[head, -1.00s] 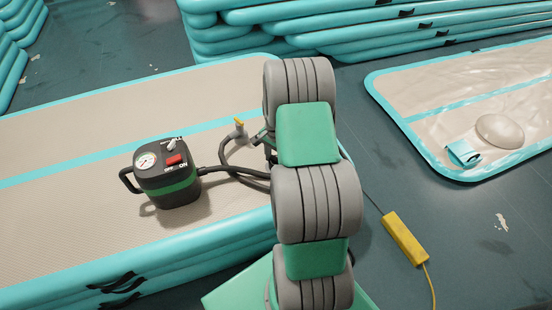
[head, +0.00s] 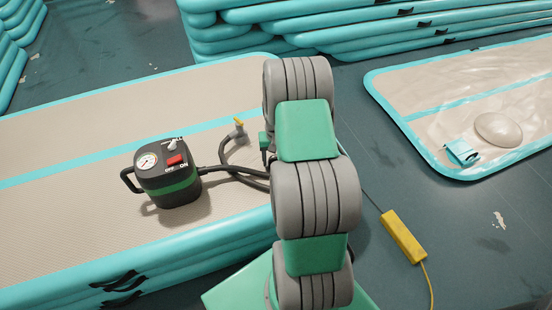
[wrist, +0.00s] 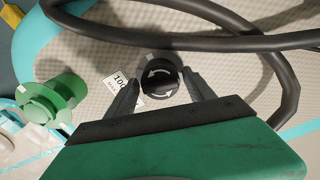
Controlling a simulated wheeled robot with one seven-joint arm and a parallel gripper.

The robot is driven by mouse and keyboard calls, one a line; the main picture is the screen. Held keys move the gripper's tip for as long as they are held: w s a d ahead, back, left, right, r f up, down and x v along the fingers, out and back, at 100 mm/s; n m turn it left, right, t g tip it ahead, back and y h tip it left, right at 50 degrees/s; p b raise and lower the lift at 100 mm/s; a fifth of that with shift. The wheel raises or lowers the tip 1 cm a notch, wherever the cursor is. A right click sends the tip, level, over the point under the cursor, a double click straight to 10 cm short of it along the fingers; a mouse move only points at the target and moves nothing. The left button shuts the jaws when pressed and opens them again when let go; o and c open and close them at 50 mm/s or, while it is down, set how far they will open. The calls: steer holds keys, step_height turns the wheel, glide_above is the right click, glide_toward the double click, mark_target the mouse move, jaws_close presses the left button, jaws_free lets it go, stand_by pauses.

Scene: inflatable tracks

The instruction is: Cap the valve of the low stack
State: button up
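A round black cap (wrist: 160,82) with white curved arrows shows in the wrist view, over the beige top of the low stack (head: 70,232). My gripper (wrist: 161,80) has one finger on each side of it. The fingertips are very near its rim; I cannot tell whether they touch. The valve is not clearly visible, and I cannot tell whether the cap is seated on it. In the head view my arm (head: 312,190) hides the fingers and the cap. A green stepped fitting (wrist: 55,103) is to the left of the fingers in the wrist view.
A black pump (head: 168,178) with a gauge stands on the low stack. Its dark hose (wrist: 200,42) curves close beyond the gripper. A hose end with a yellow tip (head: 239,130) rises beside my arm. A yellow box (head: 404,237) with a cord lies on the floor. A flat mat (head: 430,130) is at right.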

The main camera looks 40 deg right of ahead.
steer(key=shift+o, duration=1.3)
step_height(320, 180, up, 8)
steer(key=shift+f+p, duration=0.1)
steer(key=shift+p, duration=0.95)
